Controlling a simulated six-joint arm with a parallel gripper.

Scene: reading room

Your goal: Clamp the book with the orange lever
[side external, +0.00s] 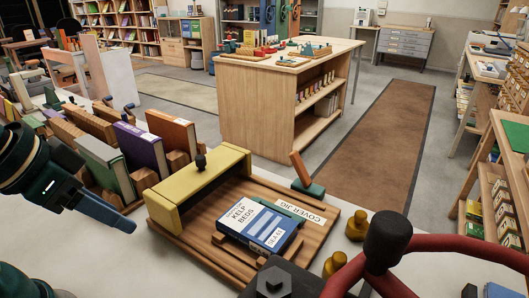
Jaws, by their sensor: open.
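The orange lever (300,168) stands at the jig's far right corner on a green base (308,188), leaning a little left at the top. A yellow bar (205,180) with a black knob runs along the jig's back left side, apart from the book. My gripper (128,224) is at the left, open and empty, short of the jig and well away from the lever. Its two fingers overlap in this view.
A row of upright books (140,150) in wooden holders stands behind my gripper. Two brass knobs (357,225) are at the jig's right. A red curved handle (450,248) and a black knob (387,236) fill the lower right foreground. A wooden island (255,105) stands beyond the table.

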